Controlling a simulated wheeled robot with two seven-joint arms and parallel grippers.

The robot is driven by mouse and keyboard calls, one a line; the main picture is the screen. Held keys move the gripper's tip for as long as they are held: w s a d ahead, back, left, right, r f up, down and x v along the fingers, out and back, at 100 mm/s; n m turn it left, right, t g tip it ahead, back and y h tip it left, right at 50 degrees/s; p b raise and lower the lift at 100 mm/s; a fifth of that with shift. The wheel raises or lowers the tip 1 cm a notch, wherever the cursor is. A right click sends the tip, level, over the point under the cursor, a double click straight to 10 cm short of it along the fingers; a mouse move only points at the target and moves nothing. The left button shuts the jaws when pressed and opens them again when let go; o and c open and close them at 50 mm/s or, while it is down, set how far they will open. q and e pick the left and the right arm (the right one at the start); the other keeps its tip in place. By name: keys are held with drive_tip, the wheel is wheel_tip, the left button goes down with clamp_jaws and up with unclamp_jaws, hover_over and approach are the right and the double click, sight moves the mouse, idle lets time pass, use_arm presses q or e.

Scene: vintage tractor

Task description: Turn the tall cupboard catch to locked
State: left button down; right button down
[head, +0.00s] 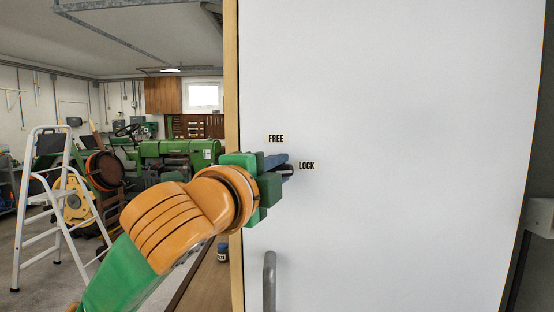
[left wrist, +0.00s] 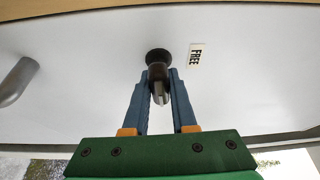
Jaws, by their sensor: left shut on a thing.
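The white tall cupboard door (head: 400,130) fills the right of the head view. It bears a FREE label (head: 276,139) and, lower and to the right, a LOCK label (head: 307,166). My left gripper (head: 284,169) is at the door beside these labels and mostly hides the catch there. In the left wrist view, the dark catch (left wrist: 158,72) has a round base on the door, and its stem sits between the two blue fingers, which are shut on it. The FREE label (left wrist: 196,56) is just right of it. Which label the catch points to is unclear. My right gripper is out of view.
A grey bar handle (head: 269,281) stands out from the door below the catch; it also shows in the left wrist view (left wrist: 16,82). Left of the cupboard's wooden edge (head: 232,80) are a white stepladder (head: 62,200) and a green tractor (head: 175,150), farther back.

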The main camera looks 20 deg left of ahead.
use_arm(q)
drive_tip(key=shift+f+m+g, duration=0.15)
drive_tip(key=shift+m+g, duration=0.15)
idle(0.4)
drive_tip(key=c, duration=0.7)
unclamp_jaws()
drive_tip(key=shift+s+d, duration=0.1)
drive_tip(key=shift+d, duration=0.1)
drive_tip(key=shift+s, duration=0.1)
drive_tip(key=s+b, duration=0.1)
drive_tip(key=s, duration=0.1)
drive_tip(key=s+b, duration=0.1)
drive_tip(key=s, duration=0.1)
drive_tip(key=s+b, duration=0.1)
drive_tip(key=s, duration=0.2)
drive_tip(key=shift+a+b, duration=0.3)
drive_tip(key=shift+a, duration=0.1)
